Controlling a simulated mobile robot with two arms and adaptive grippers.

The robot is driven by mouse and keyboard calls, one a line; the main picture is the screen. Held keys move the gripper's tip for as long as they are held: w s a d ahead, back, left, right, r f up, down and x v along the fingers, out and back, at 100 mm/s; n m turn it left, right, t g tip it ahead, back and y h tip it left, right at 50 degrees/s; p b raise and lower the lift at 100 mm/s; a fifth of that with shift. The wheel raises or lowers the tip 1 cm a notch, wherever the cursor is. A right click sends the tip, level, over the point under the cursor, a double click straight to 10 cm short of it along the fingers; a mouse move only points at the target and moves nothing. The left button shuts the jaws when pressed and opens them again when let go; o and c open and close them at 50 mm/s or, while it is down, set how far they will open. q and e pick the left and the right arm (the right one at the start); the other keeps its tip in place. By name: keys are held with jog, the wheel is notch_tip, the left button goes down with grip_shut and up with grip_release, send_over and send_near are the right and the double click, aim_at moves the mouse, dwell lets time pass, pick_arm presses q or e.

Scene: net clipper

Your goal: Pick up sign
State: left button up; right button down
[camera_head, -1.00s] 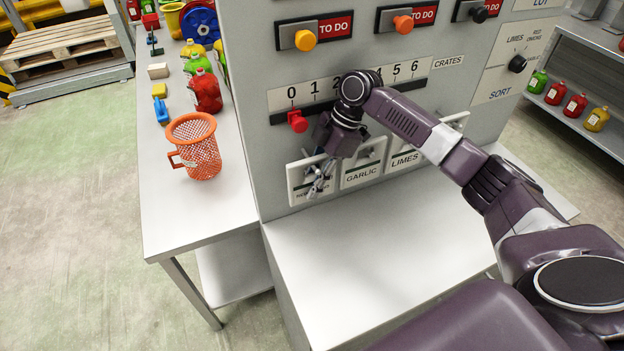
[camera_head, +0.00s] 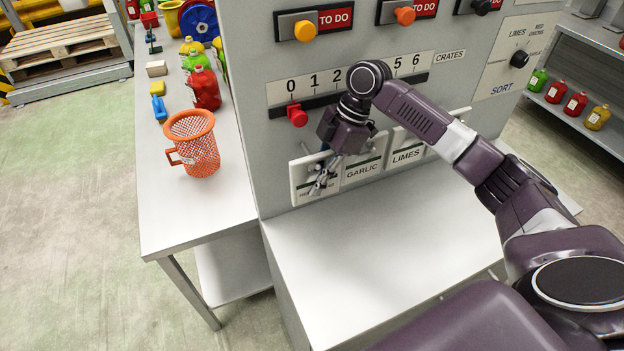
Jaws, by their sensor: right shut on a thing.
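A row of white signs hangs on the front of the grey control panel. The leftmost sign (camera_head: 303,180) has small lettering that my gripper partly covers. The garlic sign (camera_head: 362,170) and the limes sign (camera_head: 405,156) are to its right, and another sign further right is mostly hidden behind my arm. My right gripper (camera_head: 319,187) points down in front of the leftmost sign and is shut on it. The sign is upright and close to the panel; I cannot tell whether it is clear of it. My left gripper is not in view.
A white ledge (camera_head: 370,265) below the signs is bare. On the left table stand an orange mesh basket (camera_head: 203,155) and several bottles, such as a red one (camera_head: 206,90). A red slider knob (camera_head: 297,116) and an orange-yellow button (camera_head: 304,32) stick out of the panel.

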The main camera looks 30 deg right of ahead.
jog(key=s+b, duration=0.4)
jog(key=s, duration=1.1)
jog(key=shift+s+a+b, duration=0.3)
jog(key=shift+a, duration=0.15)
